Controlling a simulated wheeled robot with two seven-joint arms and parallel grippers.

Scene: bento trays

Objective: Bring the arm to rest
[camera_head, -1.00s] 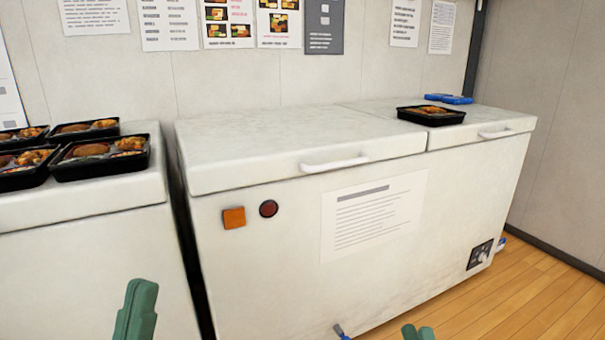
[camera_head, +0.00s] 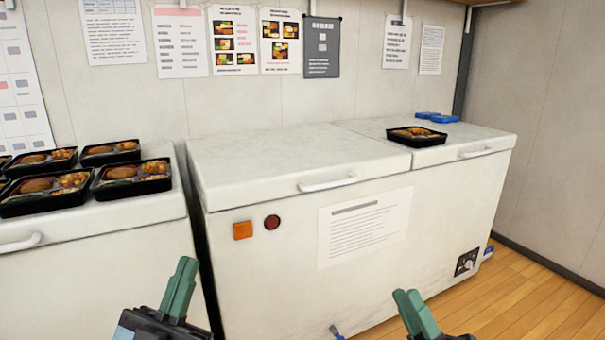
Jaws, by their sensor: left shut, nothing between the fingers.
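My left gripper (camera_head: 182,288) is at the bottom left of the head view, its green fingers together and empty. It is in front of the left chest freezer (camera_head: 110,255), apart from it. My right gripper (camera_head: 412,308) is at the bottom, right of centre, in front of the large freezer (camera_head: 265,290). Its green fingertips appear together, with nothing seen between them. Both grippers point upward in the picture, and their lower parts are cut off by the frame edge.
Several black bento trays (camera_head: 133,195) with food stand on the left freezer. One bento tray (camera_head: 416,142) and blue packs (camera_head: 436,117) lie on the large freezer's right lid. Its left lid (camera_head: 270,158) is bare. Wooden floor (camera_head: 520,290) shows at right.

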